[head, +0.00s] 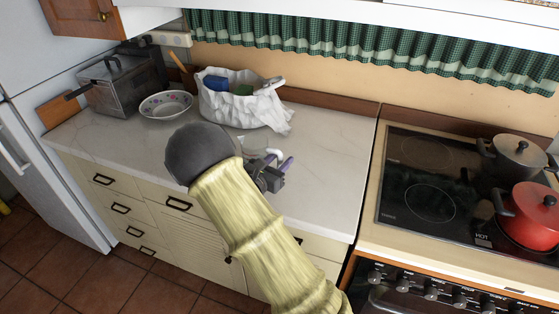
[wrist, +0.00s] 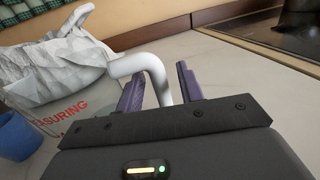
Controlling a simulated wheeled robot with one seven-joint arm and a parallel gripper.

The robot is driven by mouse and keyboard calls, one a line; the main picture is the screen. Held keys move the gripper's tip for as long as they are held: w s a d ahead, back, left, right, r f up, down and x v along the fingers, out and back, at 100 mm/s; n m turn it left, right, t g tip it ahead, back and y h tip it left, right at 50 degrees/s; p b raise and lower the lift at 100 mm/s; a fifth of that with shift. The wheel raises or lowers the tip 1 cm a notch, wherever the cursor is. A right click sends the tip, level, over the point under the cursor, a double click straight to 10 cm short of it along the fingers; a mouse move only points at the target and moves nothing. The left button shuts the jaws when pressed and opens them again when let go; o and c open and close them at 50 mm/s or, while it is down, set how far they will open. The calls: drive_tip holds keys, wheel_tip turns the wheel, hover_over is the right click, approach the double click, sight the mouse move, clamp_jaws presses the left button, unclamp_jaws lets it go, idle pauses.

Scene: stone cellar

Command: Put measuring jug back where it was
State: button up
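The measuring jug (head: 256,146) is clear, with a white handle, and stands on the counter in front of the white bag in the head view. In the wrist view its clear wall with red lettering (wrist: 58,122) is at the left, and its white handle (wrist: 155,72) reaches between my fingers. My gripper (head: 277,166) is at the jug's right side. In the wrist view the purple fingers of my gripper (wrist: 160,92) are apart, one on each side of the handle, with narrow gaps showing. My gripper body hides the lower handle.
A white bag (head: 238,107) with blue and green things stands behind the jug. A flowered bowl (head: 166,104) and a metal box (head: 122,88) are further left. A blue cup (wrist: 15,135) is beside the jug. The counter (head: 335,160) is clear towards the hob (head: 435,170) with pots.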

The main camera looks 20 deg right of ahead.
drive_tip(key=shift+r, duration=0.1)
drive_tip(key=b+v, duration=0.1)
drive_tip(key=v, duration=1.1)
